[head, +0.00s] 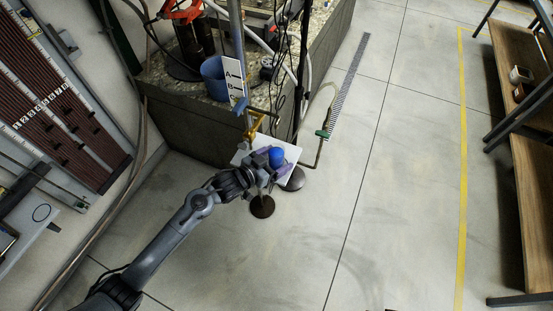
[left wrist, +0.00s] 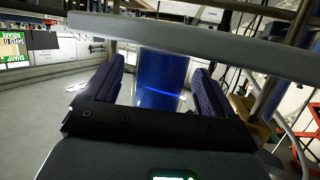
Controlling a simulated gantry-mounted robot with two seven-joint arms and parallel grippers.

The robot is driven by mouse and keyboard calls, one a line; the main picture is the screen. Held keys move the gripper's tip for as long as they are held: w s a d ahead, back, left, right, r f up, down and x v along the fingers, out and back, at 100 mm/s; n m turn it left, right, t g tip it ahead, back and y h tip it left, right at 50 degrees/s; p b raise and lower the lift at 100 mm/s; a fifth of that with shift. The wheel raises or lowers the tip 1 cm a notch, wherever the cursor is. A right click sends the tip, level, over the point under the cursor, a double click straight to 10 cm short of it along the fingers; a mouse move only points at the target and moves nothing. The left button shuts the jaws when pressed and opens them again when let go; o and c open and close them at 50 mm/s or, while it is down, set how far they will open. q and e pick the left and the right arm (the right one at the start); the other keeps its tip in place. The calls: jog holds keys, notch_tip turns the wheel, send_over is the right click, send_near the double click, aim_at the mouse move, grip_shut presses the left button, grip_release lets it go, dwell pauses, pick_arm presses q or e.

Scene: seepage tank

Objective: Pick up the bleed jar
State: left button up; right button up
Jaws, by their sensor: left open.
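A small blue jar (head: 277,157), which I take to be the bleed jar, is at a white plate beside the stone-topped tank. My left gripper (head: 268,163) is right at the jar. In the left wrist view the blue jar (left wrist: 160,78) is upright between the two purple-padded fingers of my left gripper (left wrist: 160,92). The fingers are open, with gaps showing on both sides of the jar. The jar's lower part is hidden behind the gripper body. My right gripper is not in view.
The white plate (head: 290,151) lies under and behind the jar. A brass fitting (head: 257,121) is just above it, and a pipe with a green valve handle (head: 322,134) runs to the right. A larger blue container (head: 214,79) stands on the tank. The floor to the right is clear.

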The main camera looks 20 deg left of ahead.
pick_arm(q)
jog(key=shift+w, duration=0.1)
jog(key=c, duration=1.1)
jog(key=shift+c, duration=0.2)
jog(key=shift+r, duration=0.3)
